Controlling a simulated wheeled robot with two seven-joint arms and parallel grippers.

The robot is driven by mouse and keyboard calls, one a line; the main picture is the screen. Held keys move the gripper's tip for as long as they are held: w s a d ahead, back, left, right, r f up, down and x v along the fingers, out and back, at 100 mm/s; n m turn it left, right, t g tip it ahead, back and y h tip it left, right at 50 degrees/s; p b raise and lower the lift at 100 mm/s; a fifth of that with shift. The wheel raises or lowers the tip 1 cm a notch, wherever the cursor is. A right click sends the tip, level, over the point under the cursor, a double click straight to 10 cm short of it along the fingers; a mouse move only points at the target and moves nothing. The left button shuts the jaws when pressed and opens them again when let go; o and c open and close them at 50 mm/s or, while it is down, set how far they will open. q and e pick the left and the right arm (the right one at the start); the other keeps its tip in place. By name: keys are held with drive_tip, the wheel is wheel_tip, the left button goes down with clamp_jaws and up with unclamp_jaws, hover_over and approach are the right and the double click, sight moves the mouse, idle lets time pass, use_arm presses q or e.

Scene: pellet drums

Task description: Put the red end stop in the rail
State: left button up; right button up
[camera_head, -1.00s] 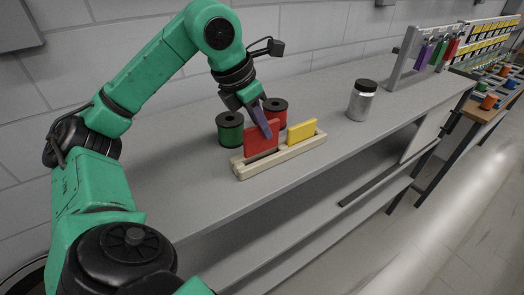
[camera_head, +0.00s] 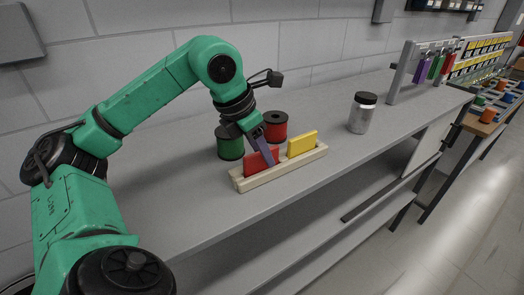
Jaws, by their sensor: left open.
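The red end stop (camera_head: 258,162) is a flat plate standing upright in the left part of the pale wooden rail (camera_head: 285,172). Its lower edge is hidden by the rail's front wall. A yellow plate (camera_head: 302,144) stands in the same rail to the right. My left gripper (camera_head: 270,160) is open, its purple-grey fingers pointing down at the right end of the red end stop. The near finger covers part of the red plate; I cannot tell whether it touches. My right gripper is not in view.
A green spool (camera_head: 230,146) and a red spool (camera_head: 275,129) stand close behind the rail. A clear jar with a black lid (camera_head: 361,115) stands to the right. A rack with coloured tags (camera_head: 430,66) is farther off. The grey shelf (camera_head: 215,205) is clear in front.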

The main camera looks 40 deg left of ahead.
use_arm(q)
drive_tip(key=p+v, duration=0.4)
drive_tip(key=v, duration=0.8)
